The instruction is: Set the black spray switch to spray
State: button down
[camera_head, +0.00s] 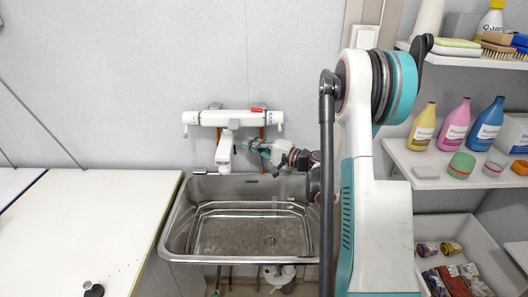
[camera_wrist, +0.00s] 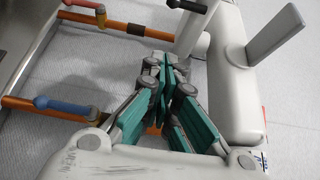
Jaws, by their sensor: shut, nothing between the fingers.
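The white wall tap unit (camera_head: 205,118) is above the basin, with its white spout (camera_head: 226,150) hanging down. In the wrist view its white body (camera_wrist: 222,50) runs beside my fingers. A small black lever (camera_wrist: 190,6) shows at the top edge of the wrist view, partly cut off; it appears to be the spray switch. Its setting cannot be read. My gripper (camera_head: 248,146) is just right of the spout in the head view. In the wrist view, its teal-padded fingers (camera_wrist: 168,68) are shut and empty, apart from the black lever in the picture.
Copper pipes with a blue lever (camera_wrist: 62,105) and a red lever (camera_wrist: 82,3) lie left of my fingers. A grey paddle (camera_wrist: 274,36) sticks out at right. The steel basin (camera_head: 172,235) is below. Shelves with bottles (camera_head: 455,125) stand at right; a white counter (camera_head: 90,230) is left.

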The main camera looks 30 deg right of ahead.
jog(key=shift+s+a+b, duration=0.35)
jog(key=shift+a+b, duration=0.05)
jog(key=shift+a, duration=0.5)
jog(key=shift+s+a+b, duration=0.35)
jog(key=shift+a, duration=0.55)
jog(key=shift+s+a+f+m+g+p, duration=0.15)
jog(key=shift+m+g+p, duration=0.2)
jog(key=shift+m+g, duration=0.3)
jog(key=m+g, duration=0.1)
jog(key=s+m+g+p, duration=0.1)
jog(key=m, duration=0.1)
jog(key=a+m+g+p, duration=0.1)
jog(key=m, duration=0.1)
jog(key=shift+s+f, duration=0.15)
jog(key=shift+s, duration=0.1)
